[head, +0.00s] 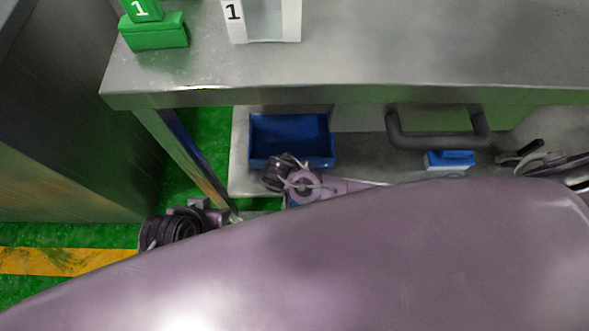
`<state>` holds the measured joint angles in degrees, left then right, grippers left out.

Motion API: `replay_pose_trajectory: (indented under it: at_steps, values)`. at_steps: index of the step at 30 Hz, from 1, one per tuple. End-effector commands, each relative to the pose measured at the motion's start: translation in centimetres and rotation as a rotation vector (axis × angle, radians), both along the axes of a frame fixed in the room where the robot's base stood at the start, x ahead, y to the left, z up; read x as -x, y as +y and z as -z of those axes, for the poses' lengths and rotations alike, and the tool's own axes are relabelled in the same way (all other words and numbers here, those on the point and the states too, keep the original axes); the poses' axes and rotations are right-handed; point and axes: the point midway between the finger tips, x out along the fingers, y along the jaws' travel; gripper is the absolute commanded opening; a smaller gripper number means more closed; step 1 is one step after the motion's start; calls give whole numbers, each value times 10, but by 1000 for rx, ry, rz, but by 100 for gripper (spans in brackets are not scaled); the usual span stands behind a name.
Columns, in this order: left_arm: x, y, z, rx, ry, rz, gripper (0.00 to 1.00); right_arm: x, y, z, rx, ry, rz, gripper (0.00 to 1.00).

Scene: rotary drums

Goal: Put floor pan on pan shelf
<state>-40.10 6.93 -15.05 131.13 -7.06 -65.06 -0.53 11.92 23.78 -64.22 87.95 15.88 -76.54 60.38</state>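A blue open-topped pan (291,160) sits under the metal table, on or just above the grey lower shelf (241,150). I cannot tell whether this is the floor pan. Purple joints of my arm show at the left and just in front of the blue pan. My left gripper's fingers cannot be made out there. At the right edge, dark and metallic parts seem to belong to my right gripper (535,158); its opening is unclear. My large purple body part covers the lower picture and hides much of the floor and both arms.
The metal table (350,60) carries a green block (155,34) and a white holder (237,28), each marked 1. Beneath it are a dark U-shaped handle (440,142) and a blue-and-white block (450,160). A table leg (188,160) and a grey cabinet (65,130) stand left.

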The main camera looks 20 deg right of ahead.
Motion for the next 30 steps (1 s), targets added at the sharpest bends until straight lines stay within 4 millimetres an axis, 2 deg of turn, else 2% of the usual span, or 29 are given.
replay_pose_trajectory:
  at_steps: [11, 12, 17, 26, 30]
  values:
    - [0, -1, 0, 3, -5, 1, 36, -1, 0, 2, -2, -2, 2, 0]
    - [-1, -1, 0, 4, -7, 2, 36, 0, 0, 4, 1, 0, 1, 26]
    - [-1, -1, -1, 4, -6, 2, 36, 0, 0, 3, 0, 0, 1, 47]
    - [0, -1, -1, 3, -5, 2, 36, 0, 0, 1, 0, -1, 1, 47]
    - [2, 1, -6, -4, 11, -2, 36, 2, 3, -13, -2, -2, 0, 47]
